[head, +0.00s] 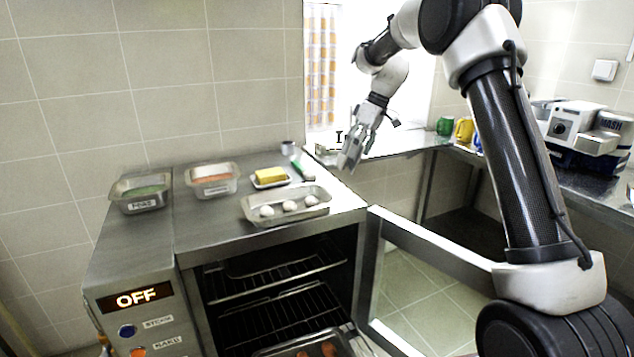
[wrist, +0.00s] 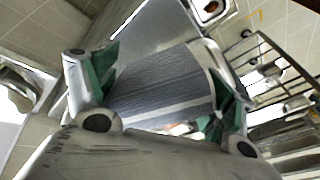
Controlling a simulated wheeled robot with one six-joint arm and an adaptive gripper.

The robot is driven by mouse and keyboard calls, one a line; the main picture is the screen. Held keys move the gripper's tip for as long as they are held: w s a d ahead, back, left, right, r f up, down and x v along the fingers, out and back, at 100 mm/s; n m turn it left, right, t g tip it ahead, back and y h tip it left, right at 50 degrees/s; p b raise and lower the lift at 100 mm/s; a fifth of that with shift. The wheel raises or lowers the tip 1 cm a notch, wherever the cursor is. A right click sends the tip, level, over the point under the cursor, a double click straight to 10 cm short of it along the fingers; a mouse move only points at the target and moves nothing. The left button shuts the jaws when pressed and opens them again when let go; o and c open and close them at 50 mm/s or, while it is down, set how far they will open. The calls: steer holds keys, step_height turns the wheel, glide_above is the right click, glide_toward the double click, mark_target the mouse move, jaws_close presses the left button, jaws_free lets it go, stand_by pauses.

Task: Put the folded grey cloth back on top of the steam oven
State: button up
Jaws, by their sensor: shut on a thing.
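My gripper (head: 352,152) hangs above and to the right of the steam oven (head: 225,225) in the head view, near its back right corner. In the wrist view, my gripper (wrist: 163,92) is shut on the folded grey cloth (wrist: 160,100), a striped piece between the two green-padded fingers. In the head view the cloth is too small to tell from the fingers. The oven's display reads OFF, and its door (head: 435,245) is open, showing racks inside.
On the oven top stand a tray with white pieces (head: 247,208), a butter dish (head: 270,183), two labelled pans (head: 140,203) (head: 212,190) and a small cup (head: 288,148). A green-handled item (head: 302,170) lies behind the tray. The front left top is clear.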

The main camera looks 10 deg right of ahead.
step_height(320, 180, down, 10)
steer(key=shift+r, duration=0.2)
steer(key=o, duration=1.8)
steer(key=shift+f, duration=0.1)
steer(key=shift+c, duration=0.2)
